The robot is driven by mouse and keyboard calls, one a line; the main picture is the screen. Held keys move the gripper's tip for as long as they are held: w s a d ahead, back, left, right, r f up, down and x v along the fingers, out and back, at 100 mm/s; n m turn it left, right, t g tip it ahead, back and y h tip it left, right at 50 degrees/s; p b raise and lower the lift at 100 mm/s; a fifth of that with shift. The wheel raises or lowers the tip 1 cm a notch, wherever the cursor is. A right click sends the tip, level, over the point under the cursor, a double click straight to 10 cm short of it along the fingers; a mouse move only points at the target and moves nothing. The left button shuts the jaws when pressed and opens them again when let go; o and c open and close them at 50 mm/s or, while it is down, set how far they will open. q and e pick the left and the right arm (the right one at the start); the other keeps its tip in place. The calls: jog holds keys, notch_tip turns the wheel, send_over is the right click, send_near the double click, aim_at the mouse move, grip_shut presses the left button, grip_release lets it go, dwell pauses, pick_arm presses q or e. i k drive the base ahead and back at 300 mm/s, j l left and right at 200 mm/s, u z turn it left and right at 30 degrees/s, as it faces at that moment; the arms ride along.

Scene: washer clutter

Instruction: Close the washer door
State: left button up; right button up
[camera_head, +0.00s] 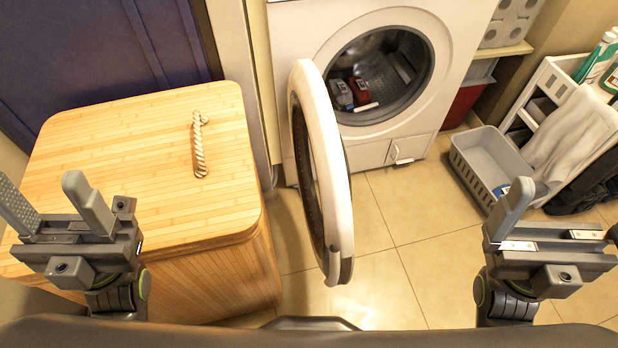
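The white washer (290,40) stands at the back centre with its round drum opening uncovered. Its round door (334,165) is swung wide open toward me, hinged at the left of the opening and seen nearly edge-on. A small grey latch or handle part (334,262) shows at the door's lower edge. My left gripper (52,208) is open and empty, over the near left part of the wooden hamper and apart from the door. My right gripper (560,222) is at the right, well apart from the door, and looks open and empty; its right finger is barely visible at the frame edge.
A wooden hamper (120,140) with a rope handle (199,145) stands left of the door. Small red and grey items (352,92) lie in the drum. A grey basket (470,150) and a white shelf cart (545,85) stand at right. Tiled floor (400,240) right of the door is clear.

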aim_at(310, 110)
jog(key=k+l+u, duration=0.55)
jog(key=u, duration=0.15)
jog(key=k+l+u, duration=0.15)
jog(key=k+u, duration=0.15)
